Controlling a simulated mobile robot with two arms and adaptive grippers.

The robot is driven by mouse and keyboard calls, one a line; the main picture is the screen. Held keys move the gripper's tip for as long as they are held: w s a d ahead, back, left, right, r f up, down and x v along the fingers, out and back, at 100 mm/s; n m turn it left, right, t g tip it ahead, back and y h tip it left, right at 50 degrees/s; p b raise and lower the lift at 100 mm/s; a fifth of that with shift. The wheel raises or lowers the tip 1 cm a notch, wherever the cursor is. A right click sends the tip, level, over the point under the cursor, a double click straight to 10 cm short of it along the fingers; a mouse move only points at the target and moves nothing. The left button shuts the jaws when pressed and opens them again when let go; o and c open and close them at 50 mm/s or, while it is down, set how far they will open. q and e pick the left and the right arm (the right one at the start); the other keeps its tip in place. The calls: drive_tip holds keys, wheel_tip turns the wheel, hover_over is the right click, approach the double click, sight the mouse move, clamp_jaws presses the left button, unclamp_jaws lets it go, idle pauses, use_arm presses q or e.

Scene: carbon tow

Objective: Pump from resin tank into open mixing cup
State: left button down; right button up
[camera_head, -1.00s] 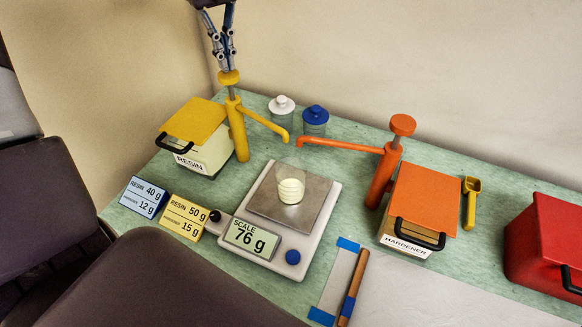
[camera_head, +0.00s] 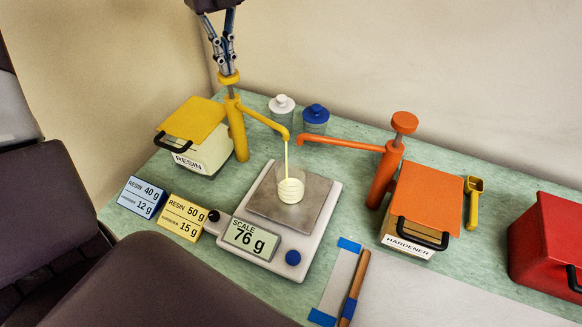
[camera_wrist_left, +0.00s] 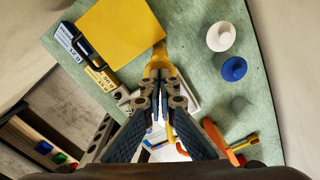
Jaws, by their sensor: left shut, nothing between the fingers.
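The resin tank (camera_head: 203,152) is a pale box with a yellow lid and a RESIN label. Its yellow pump (camera_head: 238,130) has a spout reaching right over the clear mixing cup (camera_head: 291,187). A thin pale yellow stream (camera_head: 286,160) runs from the spout into the cup, which holds pale liquid. The cup stands on the scale plate (camera_head: 318,197); the display (camera_head: 245,236) reads 76 g. My left gripper (camera_head: 229,72) is shut and empty, its fingertips on top of the pump's yellow knob (camera_head: 228,78). The left wrist view shows the shut fingers (camera_wrist_left: 160,85) over the pump. My right gripper is out of view.
An orange hardener pump (camera_head: 385,170) and hardener tank (camera_head: 425,205) stand right of the scale. White-lidded (camera_head: 282,109) and blue-lidded (camera_head: 315,117) jars are behind. Recipe cards (camera_head: 143,197) stand front left. A red box (camera_head: 548,240) is far right.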

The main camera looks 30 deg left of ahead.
use_arm(q)
drive_tip(key=shift+f, duration=0.35)
drive_tip(key=shift+r, duration=0.15)
drive_tip(key=shift+r+p, duration=0.6)
drive_tip(key=shift+r, duration=0.35)
drive_tip(key=shift+f, duration=0.1)
idle(0.6)
drive_tip(key=shift+f+b, duration=0.6)
drive_tip(key=shift+f, duration=0.15)
drive_tip(key=shift+r+p, duration=0.5)
drive_tip(key=shift+r, duration=0.4)
idle(0.8)
drive_tip(key=shift+r+p, duration=2.25)
drive_tip(key=shift+r, duration=0.75)
